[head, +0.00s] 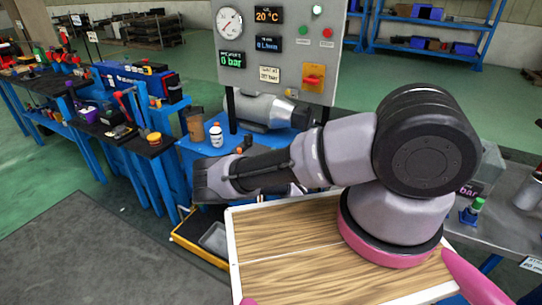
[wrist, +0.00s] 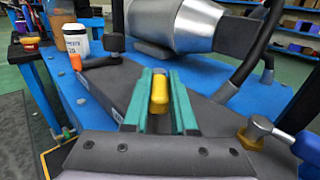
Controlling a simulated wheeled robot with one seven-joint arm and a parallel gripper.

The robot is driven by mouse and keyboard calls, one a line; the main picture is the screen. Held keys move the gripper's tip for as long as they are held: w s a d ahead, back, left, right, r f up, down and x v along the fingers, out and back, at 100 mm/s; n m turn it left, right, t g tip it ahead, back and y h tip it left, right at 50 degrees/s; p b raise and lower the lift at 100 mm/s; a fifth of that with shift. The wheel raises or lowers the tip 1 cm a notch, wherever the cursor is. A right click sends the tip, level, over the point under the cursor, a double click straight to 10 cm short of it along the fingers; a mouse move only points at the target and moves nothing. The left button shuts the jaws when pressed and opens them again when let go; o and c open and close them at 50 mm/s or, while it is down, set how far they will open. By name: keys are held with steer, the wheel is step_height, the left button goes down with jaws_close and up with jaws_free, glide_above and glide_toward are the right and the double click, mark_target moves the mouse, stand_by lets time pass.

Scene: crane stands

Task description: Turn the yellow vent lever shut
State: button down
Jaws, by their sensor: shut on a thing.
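The yellow vent lever (wrist: 159,90) shows in the wrist view as a rounded yellow end, upright in the picture, between the two teal fingers. My gripper (wrist: 160,78) is shut on it, one finger on each side. The lever's lower part and its pivot are hidden by the fingers and the gripper body. In the head view I cannot make out the lever or the fingers; my arm covers that part of the blue bench (head: 196,149).
A silver cylindrical body (wrist: 190,22) lies behind the lever. A brass fitting with a blue-handled lever (wrist: 302,145) is close at the right. A white bottle (wrist: 76,42) and brown cup stand at left. A gauge panel (head: 278,50) rises behind the bench.

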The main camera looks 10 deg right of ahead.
steer(key=shift+y, duration=0.3)
steer(key=c, duration=0.7)
jaws_free()
steer(key=shift+s, duration=0.1)
